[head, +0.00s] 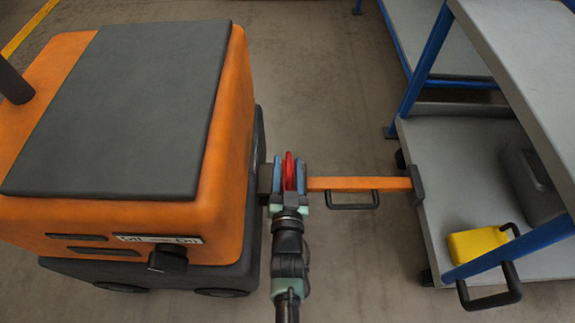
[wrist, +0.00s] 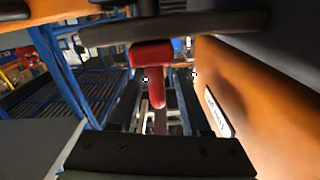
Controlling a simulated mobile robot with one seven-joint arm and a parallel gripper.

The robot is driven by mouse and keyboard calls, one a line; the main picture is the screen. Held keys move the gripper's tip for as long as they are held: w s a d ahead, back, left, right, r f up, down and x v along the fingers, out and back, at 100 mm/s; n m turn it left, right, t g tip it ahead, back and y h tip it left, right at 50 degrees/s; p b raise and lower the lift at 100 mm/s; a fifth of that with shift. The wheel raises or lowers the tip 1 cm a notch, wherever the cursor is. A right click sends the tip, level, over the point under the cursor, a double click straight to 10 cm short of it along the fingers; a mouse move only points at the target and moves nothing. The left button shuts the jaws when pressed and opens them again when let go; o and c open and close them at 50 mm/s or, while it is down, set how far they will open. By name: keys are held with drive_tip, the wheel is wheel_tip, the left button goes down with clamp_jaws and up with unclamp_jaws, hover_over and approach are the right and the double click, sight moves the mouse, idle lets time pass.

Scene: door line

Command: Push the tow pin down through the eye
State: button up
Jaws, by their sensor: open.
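The red tow pin (head: 288,172) shows in the head view at the hitch between the orange tug (head: 235,150) and the orange drawbar (head: 350,184). My gripper (head: 289,163) is over the hitch, its open blue-grey fingers one on each side of the red pin. I cannot tell whether they touch it. In the wrist view the tow pin (wrist: 152,75) shows as a red block with a rounded red rod, close to a dark bar (wrist: 180,28). The eye is hidden under my gripper in the head view, so how deep the pin sits cannot be told.
A grey shelf cart (head: 440,180) with blue posts stands on the right, joined to the drawbar. A yellow canister (head: 478,243) and a dark grey case (head: 535,180) sit on its lower deck. A black handle (head: 352,205) hangs beside the drawbar. Bare floor lies behind the drawbar.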

drive_tip(key=s+p, duration=0.6)
drive_tip(key=s, duration=0.7)
